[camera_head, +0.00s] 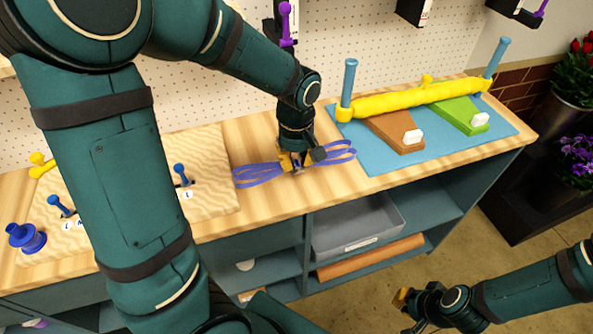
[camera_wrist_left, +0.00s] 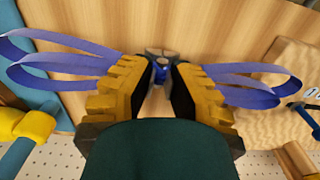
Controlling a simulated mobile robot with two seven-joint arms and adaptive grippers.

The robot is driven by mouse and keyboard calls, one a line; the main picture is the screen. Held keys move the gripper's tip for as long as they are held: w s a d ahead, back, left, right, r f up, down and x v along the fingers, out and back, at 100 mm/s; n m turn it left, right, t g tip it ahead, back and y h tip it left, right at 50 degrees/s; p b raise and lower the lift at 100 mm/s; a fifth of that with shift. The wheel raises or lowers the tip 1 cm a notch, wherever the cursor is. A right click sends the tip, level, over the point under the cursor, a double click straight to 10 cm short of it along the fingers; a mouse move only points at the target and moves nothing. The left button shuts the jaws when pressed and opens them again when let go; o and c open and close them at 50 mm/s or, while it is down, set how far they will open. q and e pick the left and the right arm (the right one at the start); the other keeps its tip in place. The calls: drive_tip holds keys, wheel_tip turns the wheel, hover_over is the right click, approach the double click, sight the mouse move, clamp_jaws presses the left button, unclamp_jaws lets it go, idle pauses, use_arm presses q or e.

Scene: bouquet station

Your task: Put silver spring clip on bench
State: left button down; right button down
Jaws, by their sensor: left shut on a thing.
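The silver spring clip (camera_wrist_left: 160,54) shows as a small grey piece between my left fingertips in the left wrist view, with a dark blue part below it. My left gripper (camera_head: 296,162) is shut on it, pointing down low over the wooden bench (camera_head: 268,205). A blue-violet ribbon bow (camera_head: 259,174) spreads loops to both sides of the fingers; its middle is hidden by the gripper. I cannot tell whether the clip touches the bench or the ribbon. My right gripper (camera_head: 405,312) hangs over the floor in front of the bench, its fingers partly hidden.
A blue mat (camera_head: 375,160) at right carries a yellow roller (camera_head: 400,99) between blue posts, a brown wedge (camera_head: 393,129) and a green wedge (camera_head: 457,112). A pale board (camera_head: 215,175) with blue pegs lies left. A blue spool (camera_head: 26,238) stands further left. A pegboard rises behind.

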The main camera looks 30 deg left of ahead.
sight(296, 170)
use_arm(q)
drive_tip(key=shift+f+b, duration=0.5)
drive_tip(key=shift+f, duration=1.45)
drive_tip(key=shift+f, duration=0.2)
drive_tip(key=c, duration=1)
unclamp_jaws()
drive_tip(key=shift+r, duration=0.1)
drive_tip(key=shift+r, duration=0.25)
wheel_tip(296, 170, up, 12)
drive_tip(key=p, duration=0.3)
drive_tip(key=shift+f, duration=0.1)
